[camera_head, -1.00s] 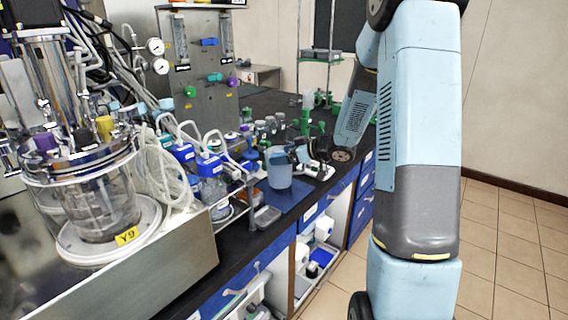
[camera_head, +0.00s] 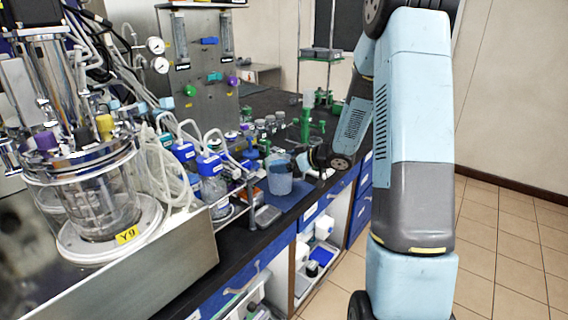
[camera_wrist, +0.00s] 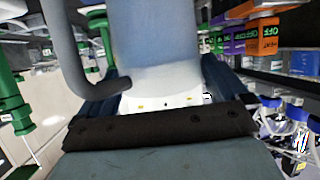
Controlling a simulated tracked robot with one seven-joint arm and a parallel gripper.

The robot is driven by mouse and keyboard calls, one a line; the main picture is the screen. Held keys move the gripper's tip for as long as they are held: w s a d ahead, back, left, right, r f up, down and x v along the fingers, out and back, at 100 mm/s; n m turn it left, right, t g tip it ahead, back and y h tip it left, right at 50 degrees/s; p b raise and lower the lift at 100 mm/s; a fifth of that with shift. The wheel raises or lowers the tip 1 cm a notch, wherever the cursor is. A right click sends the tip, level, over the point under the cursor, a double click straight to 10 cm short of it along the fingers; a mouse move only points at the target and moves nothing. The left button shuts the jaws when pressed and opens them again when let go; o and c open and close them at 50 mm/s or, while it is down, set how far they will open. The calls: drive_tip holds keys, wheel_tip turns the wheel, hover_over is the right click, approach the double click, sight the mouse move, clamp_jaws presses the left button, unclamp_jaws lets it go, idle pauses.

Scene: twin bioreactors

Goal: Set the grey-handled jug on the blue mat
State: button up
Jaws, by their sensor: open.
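The jug (camera_head: 279,181) is translucent blue and stands upright on the blue mat (camera_head: 298,197), near the bench's front edge. Its base appears to rest on the mat, though contact is hard to judge. In the wrist view the jug's pale blue body (camera_wrist: 155,35) fills the top middle, with its curved grey handle (camera_wrist: 85,85) on the left. My gripper (camera_head: 303,158) is just right of the jug in the head view. In the wrist view my gripper (camera_wrist: 160,88) is open, with a dark finger on each side of the jug's lower body.
Bottles with blue caps (camera_head: 211,166) stand in a rack left of the jug. Green stands (camera_head: 306,118) and small jars (camera_head: 270,124) are behind. The glass bioreactor (camera_head: 100,205) fills the left.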

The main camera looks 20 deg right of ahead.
drive_tip(key=v, duration=1.1)
wheel_tip(320, 180, up, 9)
drive_tip(key=d+m+t+h, duration=0.3)
drive_tip(key=h, duration=0.4)
drive_tip(key=s+r+m+g+h, duration=0.1)
drive_tip(key=s+r+m+h, duration=0.2)
drive_tip(key=s+r+h, duration=0.3)
drive_tip(key=s+a+m+g+y, duration=0.1)
drive_tip(key=s+a+g, duration=0.2)
drive_tip(key=s, duration=0.9)
drive_tip(key=s+a+m+g+y, duration=0.2)
drive_tip(key=s+a, duration=0.5)
drive_tip(key=s, duration=0.5)
drive_tip(key=shift+a+r+g+y, duration=0.35)
drive_tip(key=shift+r+g, duration=0.1)
drive_tip(key=shift+g, duration=0.15)
